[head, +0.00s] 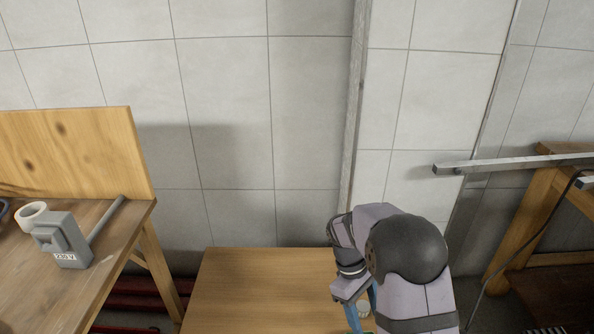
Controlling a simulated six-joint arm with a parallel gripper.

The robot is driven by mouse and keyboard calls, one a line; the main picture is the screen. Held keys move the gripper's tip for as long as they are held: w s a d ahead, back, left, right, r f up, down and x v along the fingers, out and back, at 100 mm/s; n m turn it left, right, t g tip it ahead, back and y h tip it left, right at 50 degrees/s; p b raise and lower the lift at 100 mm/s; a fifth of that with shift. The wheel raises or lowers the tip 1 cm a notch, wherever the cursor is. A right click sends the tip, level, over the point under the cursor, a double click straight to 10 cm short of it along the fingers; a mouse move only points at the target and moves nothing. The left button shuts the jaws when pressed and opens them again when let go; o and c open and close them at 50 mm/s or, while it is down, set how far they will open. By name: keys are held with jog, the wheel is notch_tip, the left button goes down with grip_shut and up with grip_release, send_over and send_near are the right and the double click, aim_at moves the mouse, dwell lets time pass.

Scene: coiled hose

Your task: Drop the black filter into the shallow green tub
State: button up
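I see neither the black filter nor the shallow green tub in the head view. My arm rises at the bottom, right of centre, in front of the wooden table (255,290). Its links and a dark round joint cover the table's right side. Small blue parts show below the arm's bend, beside a small pale round thing (364,309) that I cannot identify. I cannot make out any gripper fingers, so I cannot tell whether anything is held.
A workbench (95,278) with a tall wooden back panel (75,150) stands left. On it are a grey device (62,240) and a cream ring (31,213). Metal bars (510,163) jut in at right over a wooden stand (530,230). A tiled wall closes the back.

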jog(key=shift+w+a+r, duration=0.15)
jog(key=shift+a+r, duration=0.05)
jog(key=shift+r, duration=0.4)
jog(key=s+a+f+m+y, duration=0.2)
jog(key=s+a+f+m, duration=0.1)
jog(key=s+f+m, duration=0.3)
jog(key=s+r+m+y, duration=0.15)
jog(key=s+r, duration=0.35)
jog(key=s, duration=0.8)
notch_tip(320, 180, up, 25)
jog(key=w+d+m+t+p, duration=0.1)
jog(key=w+t+p, duration=0.1)
jog(key=p, duration=1.8)
jog(key=shift+w+d+r+t+p, duration=0.15)
jog(key=shift+w+t+p, duration=0.15)
jog(key=shift+t, duration=0.2)
